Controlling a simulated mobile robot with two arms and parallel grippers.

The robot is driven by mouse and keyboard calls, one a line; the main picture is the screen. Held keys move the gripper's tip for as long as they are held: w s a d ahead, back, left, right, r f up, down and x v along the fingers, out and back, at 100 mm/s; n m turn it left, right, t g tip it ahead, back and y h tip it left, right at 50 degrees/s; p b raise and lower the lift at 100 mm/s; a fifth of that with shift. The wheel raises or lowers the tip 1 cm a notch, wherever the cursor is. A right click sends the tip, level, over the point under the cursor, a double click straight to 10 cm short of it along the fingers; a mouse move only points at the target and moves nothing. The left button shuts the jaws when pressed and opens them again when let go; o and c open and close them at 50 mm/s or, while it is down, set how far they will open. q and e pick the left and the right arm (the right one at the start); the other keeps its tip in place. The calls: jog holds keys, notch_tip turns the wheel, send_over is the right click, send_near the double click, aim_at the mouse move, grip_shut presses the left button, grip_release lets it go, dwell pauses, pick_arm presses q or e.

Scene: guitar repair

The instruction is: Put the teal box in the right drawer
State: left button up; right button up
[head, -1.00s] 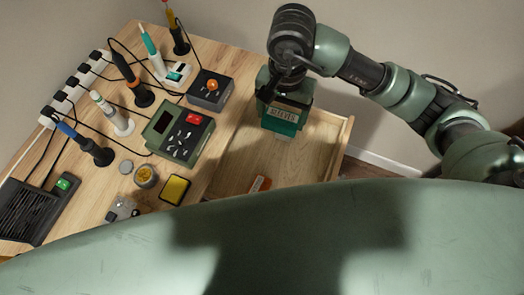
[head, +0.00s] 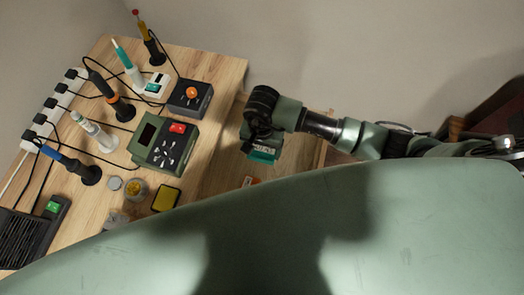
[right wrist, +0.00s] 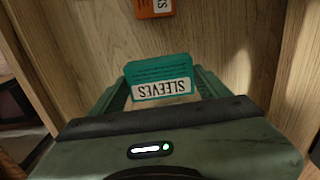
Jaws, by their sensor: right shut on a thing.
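The teal box (head: 263,154) has a white label reading SLEEVES. It also shows between the two fingers in the right wrist view (right wrist: 158,70). My right gripper (head: 262,143) is shut on it and points down over the open right drawer (head: 298,152). In the right wrist view my right gripper (right wrist: 160,88) has wooden drawer surfaces around it. I cannot tell whether the box touches the drawer floor. My arm and gripper hide part of the drawer. My left gripper is not in view.
An orange box (head: 250,181) lies in the drawer near the teal one and shows in the wrist view (right wrist: 155,8). The workbench left of the drawer holds a green device (head: 164,145), a dark box with an orange knob (head: 190,96), several soldering tools and a power strip (head: 52,112).

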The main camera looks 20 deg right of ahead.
aim_at(262, 151)
notch_tip(262, 151, down, 3)
jog(key=shift+r, duration=0.1)
jog(key=shift+f, duration=0.2)
jog(key=o, duration=1.4)
jog(key=shift+c, duration=0.2)
jog(key=shift+r, duration=0.15)
jog(key=shift+r, duration=0.2)
notch_tip(262, 151, up, 12)
jog(key=b, duration=0.1)
jog(key=shift+f+b, duration=0.15)
jog(key=shift+b, duration=0.15)
